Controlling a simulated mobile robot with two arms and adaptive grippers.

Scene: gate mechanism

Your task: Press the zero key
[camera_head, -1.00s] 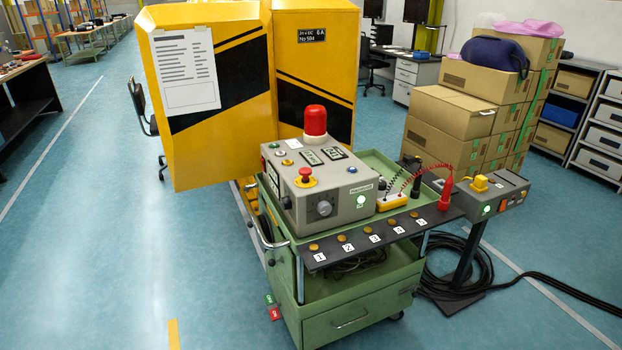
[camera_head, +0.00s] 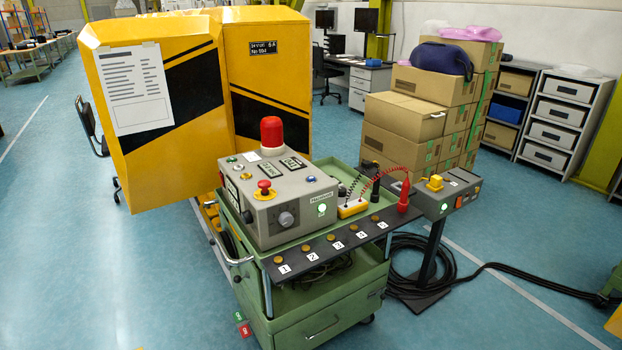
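A grey control box (camera_head: 262,230) sits on a green trolley. It carries a red beacon (camera_head: 272,135), a red mushroom button on a yellow base (camera_head: 265,188), a black dial (camera_head: 286,219), a lit green button (camera_head: 322,208) and small coloured buttons on top. A dark strip (camera_head: 292,253) along the trolley's front edge holds several brass-coloured buttons with white number labels, among them 1 (camera_head: 284,269), 2 (camera_head: 312,257) and 3 (camera_head: 338,245). I cannot make out a key marked zero. Neither of my grippers is in view.
The green trolley (camera_head: 300,325) stands before a yellow-and-black cabinet (camera_head: 150,165). A grey pedestal box (camera_head: 450,192) with a yellow switch stands at its right, with coiled black cable (camera_head: 400,288) on the floor. Cardboard boxes (camera_head: 405,115) are stacked behind.

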